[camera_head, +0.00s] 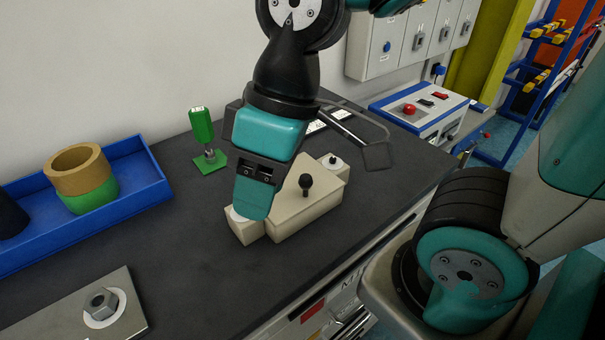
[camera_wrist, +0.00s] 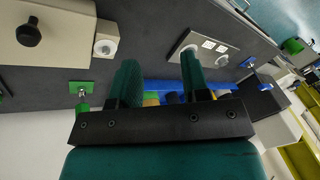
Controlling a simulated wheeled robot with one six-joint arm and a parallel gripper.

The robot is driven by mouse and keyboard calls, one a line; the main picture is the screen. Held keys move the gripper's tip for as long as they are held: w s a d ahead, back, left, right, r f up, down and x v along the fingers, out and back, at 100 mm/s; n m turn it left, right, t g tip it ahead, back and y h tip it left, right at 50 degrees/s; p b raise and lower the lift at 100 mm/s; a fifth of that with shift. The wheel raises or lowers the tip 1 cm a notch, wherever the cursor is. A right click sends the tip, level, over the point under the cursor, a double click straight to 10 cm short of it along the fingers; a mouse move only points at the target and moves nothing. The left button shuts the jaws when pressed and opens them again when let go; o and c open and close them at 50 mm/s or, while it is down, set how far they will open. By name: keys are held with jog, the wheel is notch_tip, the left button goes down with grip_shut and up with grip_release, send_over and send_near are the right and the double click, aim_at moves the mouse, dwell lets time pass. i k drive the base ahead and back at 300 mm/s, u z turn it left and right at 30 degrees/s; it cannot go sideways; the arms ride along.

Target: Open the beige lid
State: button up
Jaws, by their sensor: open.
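The beige lid (camera_head: 287,205) is a block with a black knob (camera_head: 306,184) on top, lying closed-looking on the dark worktop. In the wrist view the lid (camera_wrist: 62,18) and its knob (camera_wrist: 28,32) show at the upper left, outside my fingers. My gripper (camera_head: 252,208) is in front of the lid's left end in the head view and hides part of it. In the wrist view my gripper (camera_wrist: 160,60) has its two teal fingers wide apart with nothing held between them. It is beside the knob, not around it.
Small beige blocks with white round parts (camera_head: 334,161) flank the lid. A green upright part (camera_head: 202,128) stands behind, left of my arm. A blue tray (camera_head: 148,190) with rings lies left, and a metal plate with a nut (camera_head: 100,303) lies front left. A control box (camera_head: 420,108) stands back right.

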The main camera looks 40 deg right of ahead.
aim_at(308, 183)
jog(key=k, duration=0.4)
jog(key=u, duration=1.75)
jog(key=k, duration=0.3)
jog(key=z, duration=1.75)
